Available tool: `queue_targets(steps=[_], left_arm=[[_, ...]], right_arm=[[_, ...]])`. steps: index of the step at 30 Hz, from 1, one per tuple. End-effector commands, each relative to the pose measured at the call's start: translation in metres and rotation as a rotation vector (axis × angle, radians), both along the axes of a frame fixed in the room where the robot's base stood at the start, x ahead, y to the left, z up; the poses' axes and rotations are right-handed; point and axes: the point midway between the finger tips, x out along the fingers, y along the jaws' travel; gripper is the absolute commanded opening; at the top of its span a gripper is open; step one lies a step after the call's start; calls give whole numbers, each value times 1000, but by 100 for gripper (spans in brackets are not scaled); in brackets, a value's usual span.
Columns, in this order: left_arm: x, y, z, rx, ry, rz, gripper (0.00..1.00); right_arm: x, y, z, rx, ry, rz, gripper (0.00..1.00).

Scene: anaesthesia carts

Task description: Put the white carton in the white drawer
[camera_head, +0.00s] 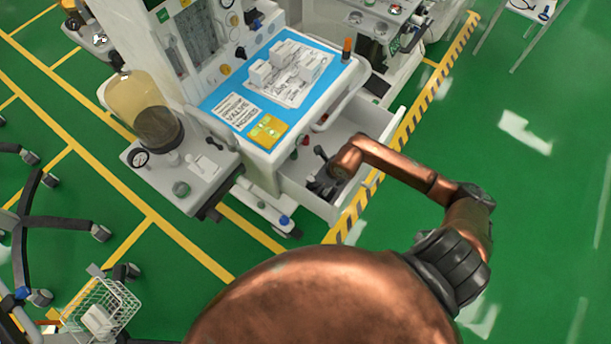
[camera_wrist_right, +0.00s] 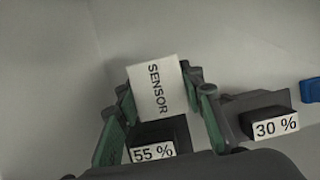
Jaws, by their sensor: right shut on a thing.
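The white drawer (camera_head: 303,197) is pulled open at the front of the anaesthesia cart. My right gripper (camera_head: 322,178) is down inside its near end. In the right wrist view, my right gripper (camera_wrist_right: 165,100) has its fingers on both sides of a white carton (camera_wrist_right: 154,88) marked SENSOR, and is shut on it. Pale walls surround the carton there. Whether the carton touches the drawer floor cannot be told. In the head view the carton is hidden by the gripper. My left gripper is not in view.
Dark blocks marked 55 % (camera_wrist_right: 160,137) and 30 % (camera_wrist_right: 272,122), and a blue object (camera_wrist_right: 312,90), show near the gripper. The blue worktop (camera_head: 222,92) holds several white boxes (camera_head: 285,62) and a yellow card (camera_head: 267,131). A wire basket (camera_head: 100,305) stands lower left. Green floor is clear at right.

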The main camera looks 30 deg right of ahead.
Motion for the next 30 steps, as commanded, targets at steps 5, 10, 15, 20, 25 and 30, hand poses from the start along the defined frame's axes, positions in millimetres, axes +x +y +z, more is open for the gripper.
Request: queue_targets(steps=[5,10,15,20,25,30], left_arm=[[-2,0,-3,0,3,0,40],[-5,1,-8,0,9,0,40],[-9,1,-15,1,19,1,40],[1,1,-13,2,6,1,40],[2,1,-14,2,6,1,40],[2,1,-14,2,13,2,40]], right_arm=[[4,2,-6,1,-3,1,11],[26,11,-7,3,-4,2,11],[37,16,-19,1,3,0,11],[37,15,-18,0,-2,1,11],[37,15,-19,0,-1,1,11],[37,15,-20,0,-1,1,43]])
